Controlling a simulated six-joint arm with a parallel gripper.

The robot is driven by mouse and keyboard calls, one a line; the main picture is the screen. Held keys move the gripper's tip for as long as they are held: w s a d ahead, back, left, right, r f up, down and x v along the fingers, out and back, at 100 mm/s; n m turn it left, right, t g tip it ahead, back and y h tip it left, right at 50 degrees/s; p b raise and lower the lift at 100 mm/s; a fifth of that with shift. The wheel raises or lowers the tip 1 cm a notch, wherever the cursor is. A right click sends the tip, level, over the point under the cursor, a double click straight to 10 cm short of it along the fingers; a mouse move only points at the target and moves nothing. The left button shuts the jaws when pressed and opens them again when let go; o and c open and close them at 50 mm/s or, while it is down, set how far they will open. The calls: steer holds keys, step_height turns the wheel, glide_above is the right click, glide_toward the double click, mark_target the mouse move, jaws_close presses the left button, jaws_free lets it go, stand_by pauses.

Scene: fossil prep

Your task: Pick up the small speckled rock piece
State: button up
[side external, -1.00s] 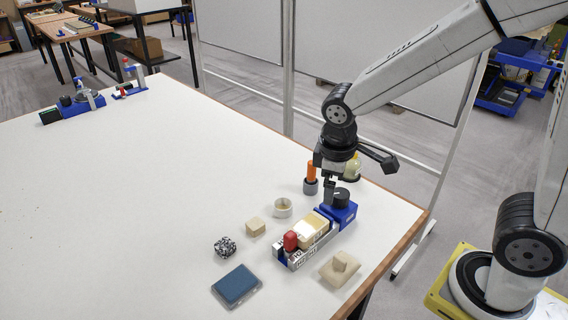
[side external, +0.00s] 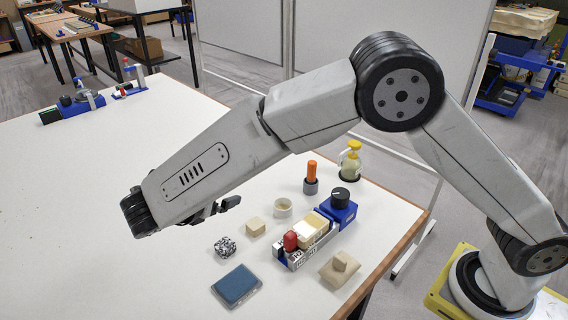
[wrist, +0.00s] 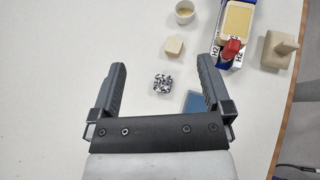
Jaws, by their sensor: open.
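The small speckled rock piece (side external: 225,246) is a black-and-white lump on the white table, just behind the blue pad. In the side view most of my gripper is hidden behind my own arm; only a dark finger part (side external: 229,203) shows, above and behind the rock.
A beige block (side external: 256,227) and a white cup (side external: 283,208) stand near the rock. The dark blue pad (side external: 237,285) lies in front.

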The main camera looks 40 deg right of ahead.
steer(key=a+n+t+h, duration=0.1)
steer(key=a+n+t, duration=0.1)
steer(key=a, duration=0.2)
glide_toward(224, 245)
steer(key=x, duration=0.2)
steer(key=shift+w+d+f, duration=0.1)
steer(key=shift+d, duration=0.15)
steer(key=shift+x, duration=1.35)
steer(key=shift+d, duration=0.1)
steer(key=shift+x, duration=2.5)
steer(key=shift+c, duration=0.2)
